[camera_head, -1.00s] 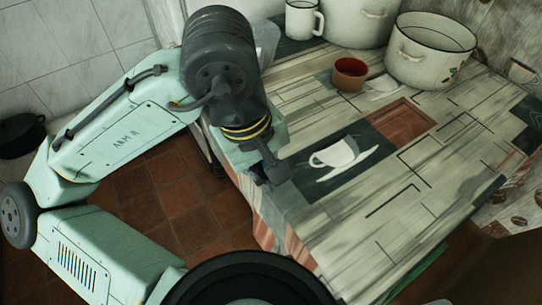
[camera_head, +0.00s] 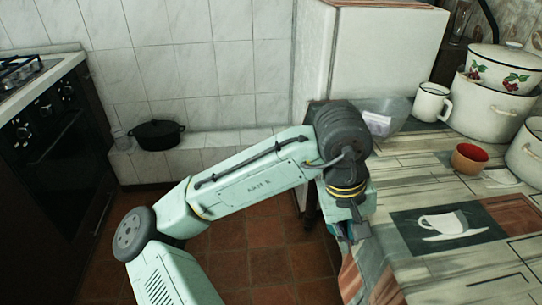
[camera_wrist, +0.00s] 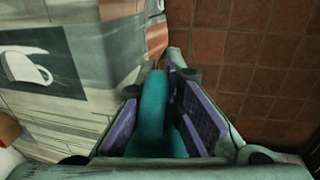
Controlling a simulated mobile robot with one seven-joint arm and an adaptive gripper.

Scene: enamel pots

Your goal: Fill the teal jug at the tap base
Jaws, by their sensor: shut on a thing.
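The teal jug (camera_wrist: 152,108) shows in the wrist view as a curved teal part between the purple pads of my gripper (camera_wrist: 168,105). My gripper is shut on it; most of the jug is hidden. In the head view my gripper (camera_head: 350,232) hangs beside the table's left edge, above the tiled floor, with only a little teal showing at it. I cannot make out a tap base in either view.
The table (camera_head: 445,270) is at right, with a white mug (camera_head: 430,103), a clear bowl (camera_head: 388,118), a red bowl (camera_head: 469,158) and several enamel pots. A black pot (camera_head: 157,135) sits on a tiled ledge. A stove (camera_head: 50,150) is at far left; open floor lies between.

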